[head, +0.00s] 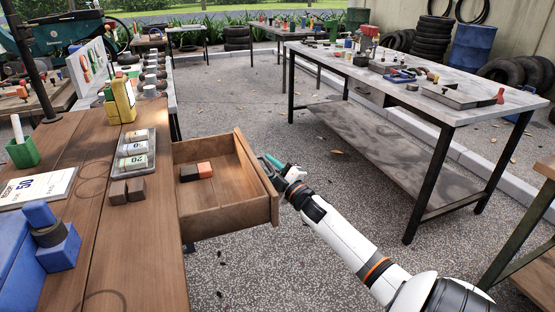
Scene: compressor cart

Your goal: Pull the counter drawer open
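The counter drawer (227,217) is a wooden box that stands well out from the right side of the wooden counter (112,235). Inside it lies a small black and orange block (196,172). My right gripper (270,164) is at the outer face of the drawer front, near its middle. A bit of green shows at its fingertips. The drawer front hides part of the fingers and the handle, so I cannot tell whether they are closed on it. My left gripper is not in view.
A metal-topped workbench (420,101) stands at the right. The paved floor (240,95) between them is mostly clear.

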